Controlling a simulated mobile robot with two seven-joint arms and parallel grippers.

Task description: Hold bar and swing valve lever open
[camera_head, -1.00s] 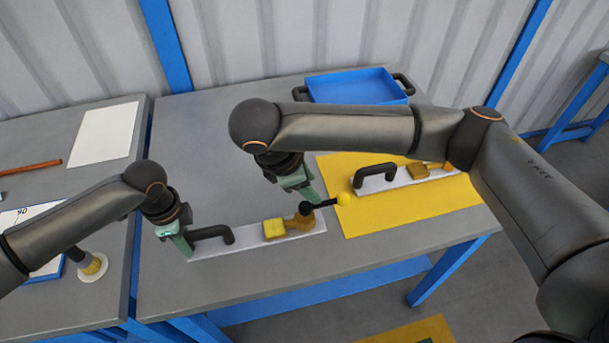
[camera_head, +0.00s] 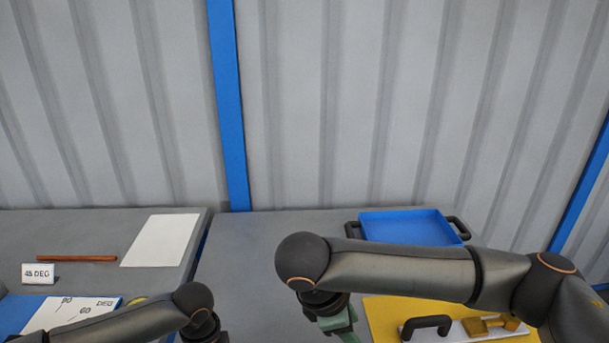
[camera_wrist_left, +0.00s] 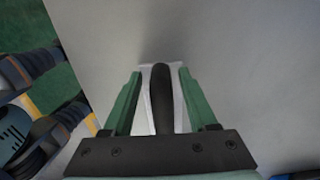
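In the left wrist view, my left gripper (camera_wrist_left: 161,73) is open, with one green finger on each side of a black bar handle (camera_wrist_left: 161,105). A gap shows between the bar and each finger. A small part of the white plate (camera_wrist_left: 147,70) under the bar shows there. In the head view, my left gripper is below the picture's lower edge. My right gripper (camera_head: 342,328) shows only in part at the lower edge; its fingertips are cut off. The near plate's valve lever, with the yellow knob seen earlier, is out of view now.
A second white plate (camera_head: 460,332) with a black handle (camera_head: 428,325) and brass valve (camera_head: 490,326) lies on a yellow mat (camera_head: 385,312). A blue tray (camera_head: 408,228) stands behind.

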